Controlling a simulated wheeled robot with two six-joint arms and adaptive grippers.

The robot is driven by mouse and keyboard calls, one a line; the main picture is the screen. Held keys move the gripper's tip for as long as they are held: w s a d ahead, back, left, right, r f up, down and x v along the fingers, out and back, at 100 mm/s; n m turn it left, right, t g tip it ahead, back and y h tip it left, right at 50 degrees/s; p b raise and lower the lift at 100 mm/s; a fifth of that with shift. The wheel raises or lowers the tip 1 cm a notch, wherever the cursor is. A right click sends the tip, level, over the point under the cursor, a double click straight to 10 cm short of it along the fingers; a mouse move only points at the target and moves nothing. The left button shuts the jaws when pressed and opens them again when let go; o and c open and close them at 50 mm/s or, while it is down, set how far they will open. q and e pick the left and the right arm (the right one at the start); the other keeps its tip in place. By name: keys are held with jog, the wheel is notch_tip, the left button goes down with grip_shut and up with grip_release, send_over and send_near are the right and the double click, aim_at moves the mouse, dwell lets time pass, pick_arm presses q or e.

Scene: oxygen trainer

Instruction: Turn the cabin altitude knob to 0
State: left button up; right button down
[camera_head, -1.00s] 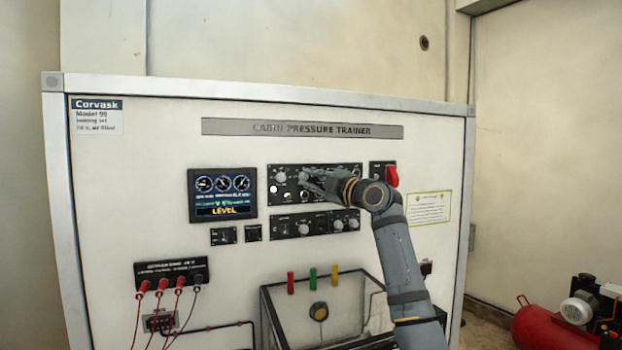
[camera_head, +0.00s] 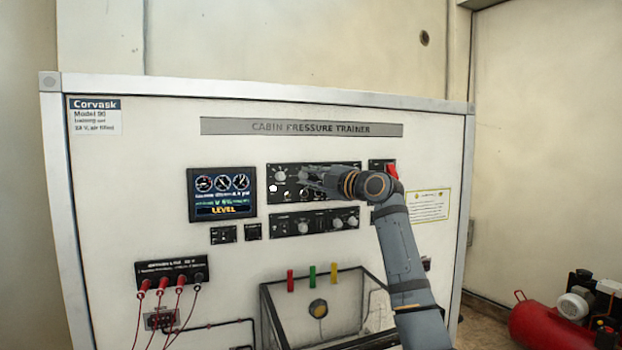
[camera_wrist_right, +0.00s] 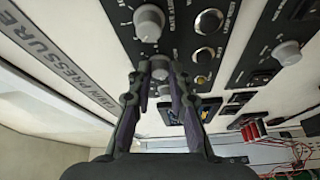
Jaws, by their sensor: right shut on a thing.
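My right gripper (camera_head: 303,179) reaches in from the right to the upper black control panel (camera_head: 325,170) of the trainer. In the right wrist view, the fingers (camera_wrist_right: 160,80) are shut around a grey round knob (camera_wrist_right: 160,66), which sits between the fingertips. Its label and pointer are not readable, so I cannot confirm its setting. My left gripper is not in view.
A gauge display (camera_head: 222,195) reading LEVEL is left of the panel. A lower knob panel (camera_head: 314,222) sits below my wrist. A red switch (camera_head: 391,171) is right of the upper panel. Red plugs with hanging leads (camera_head: 162,284) and an open bin (camera_head: 320,338) are lower down.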

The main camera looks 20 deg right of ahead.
jog(key=c, duration=1.3)
grip_release()
jog(key=shift+o, duration=0.2)
jog(key=shift+s+d, duration=0.1)
jog(key=shift+s+d+f, duration=0.1)
jog(key=shift+s+d, duration=0.05)
jog(key=shift+s, duration=0.2)
jog(key=v, duration=1.1)
jog(key=shift+f, duration=0.1)
